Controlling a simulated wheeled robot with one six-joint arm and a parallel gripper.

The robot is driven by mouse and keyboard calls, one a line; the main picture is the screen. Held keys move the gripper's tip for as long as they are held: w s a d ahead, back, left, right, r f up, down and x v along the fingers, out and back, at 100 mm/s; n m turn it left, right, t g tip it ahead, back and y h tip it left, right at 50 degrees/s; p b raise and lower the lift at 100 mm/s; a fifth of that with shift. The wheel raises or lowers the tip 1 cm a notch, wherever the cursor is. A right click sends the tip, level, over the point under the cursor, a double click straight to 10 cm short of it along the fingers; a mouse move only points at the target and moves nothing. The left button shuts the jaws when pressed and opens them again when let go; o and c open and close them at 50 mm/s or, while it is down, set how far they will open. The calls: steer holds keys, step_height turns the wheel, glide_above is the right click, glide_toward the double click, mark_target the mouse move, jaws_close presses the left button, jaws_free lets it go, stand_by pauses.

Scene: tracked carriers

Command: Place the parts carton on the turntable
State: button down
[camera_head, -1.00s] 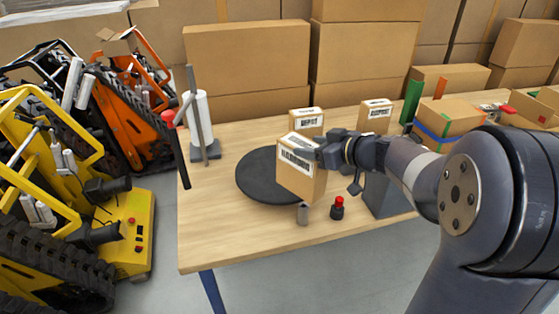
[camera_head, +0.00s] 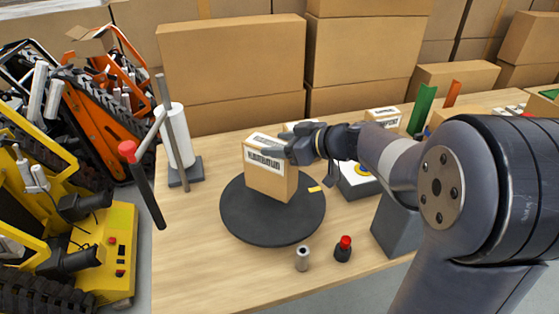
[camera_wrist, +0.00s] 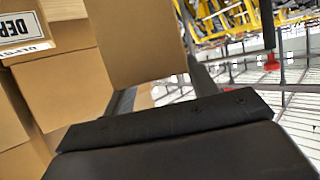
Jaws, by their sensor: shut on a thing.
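The parts carton (camera_head: 268,183), a brown box with a white printed label, is in my gripper (camera_head: 290,150) in the head view. It is upright over the middle of the turntable (camera_head: 245,223), a flat black disc on the wooden table. I cannot tell whether its base touches the disc or hangs just above it. My gripper is shut on the carton's upper right side. In the wrist view the carton (camera_wrist: 135,42) fills the upper middle, beyond the dark gripper body; its base is not clear there.
A paper roll on a stand (camera_head: 180,140) is left of the turntable. A grey cylinder (camera_head: 302,258) and a red-topped black bottle (camera_head: 343,248) stand in front of it. Another labelled carton (camera_head: 383,117) is behind my arm. The table's left front is clear.

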steer(key=shift+f, duration=2.15)
steer(key=shift+c, duration=2.4)
jaws_free()
steer(key=b+v, duration=0.1)
steer(key=v, duration=1.1)
steer(key=shift+b, duration=0.3)
